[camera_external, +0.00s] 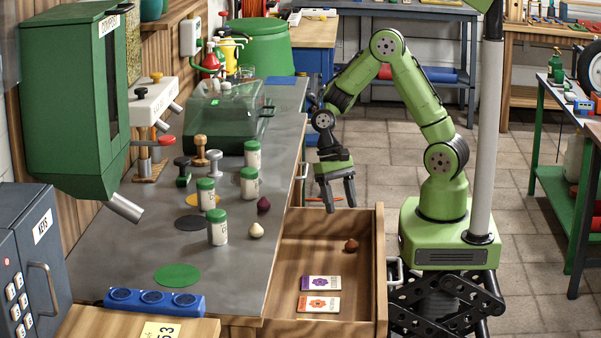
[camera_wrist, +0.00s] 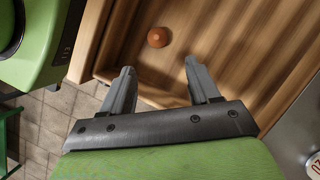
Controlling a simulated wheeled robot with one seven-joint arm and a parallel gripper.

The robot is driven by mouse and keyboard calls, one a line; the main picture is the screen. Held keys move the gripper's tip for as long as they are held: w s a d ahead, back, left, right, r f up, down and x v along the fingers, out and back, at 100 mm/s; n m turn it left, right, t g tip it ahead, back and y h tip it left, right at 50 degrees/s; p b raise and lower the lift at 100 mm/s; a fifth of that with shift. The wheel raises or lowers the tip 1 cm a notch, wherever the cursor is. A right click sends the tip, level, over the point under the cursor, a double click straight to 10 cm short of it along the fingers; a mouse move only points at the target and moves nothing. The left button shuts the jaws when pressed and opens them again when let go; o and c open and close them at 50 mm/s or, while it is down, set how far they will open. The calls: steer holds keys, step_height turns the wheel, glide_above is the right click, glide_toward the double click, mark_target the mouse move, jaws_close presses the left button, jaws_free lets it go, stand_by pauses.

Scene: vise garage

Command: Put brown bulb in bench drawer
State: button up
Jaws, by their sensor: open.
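The brown bulb (camera_external: 351,245) lies on the floor of the open bench drawer (camera_external: 375,290), near its back right corner in the external view. In the wrist view the bulb (camera_wrist: 158,37) sits alone on the drawer's wooden floor, ahead of the fingers and apart from them. My gripper (camera_external: 340,203) is open and points down near the drawer's far end. In the wrist view its two fingers (camera_wrist: 158,80) are spread, with nothing between them.
Two seed packets (camera_external: 321,283) (camera_external: 319,304) lie in the drawer. The grey bench (camera_external: 140,243) holds several green-lidded jars (camera_external: 217,228), a dark red bulb (camera_external: 263,204) and a cream bulb (camera_external: 256,230).

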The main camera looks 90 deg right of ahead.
steer(key=s+d+r+n+t+h, duration=0.1)
steer(key=s+r+n+t, duration=0.3)
steer(key=r, duration=0.5)
steer(key=s+d+r+n+t+h, duration=0.1)
steer(key=s+r+n+t, duration=0.3)
steer(key=r, duration=0.6)
steer(key=s+n+h, duration=0.1)
steer(key=s+n, duration=0.1)
steer(key=s, duration=0.1)
steer(key=shift+s+d+r+n+h, duration=0.2)
steer(key=shift+d+n+h, duration=0.1)
steer(key=shift+d+n, duration=0.1)
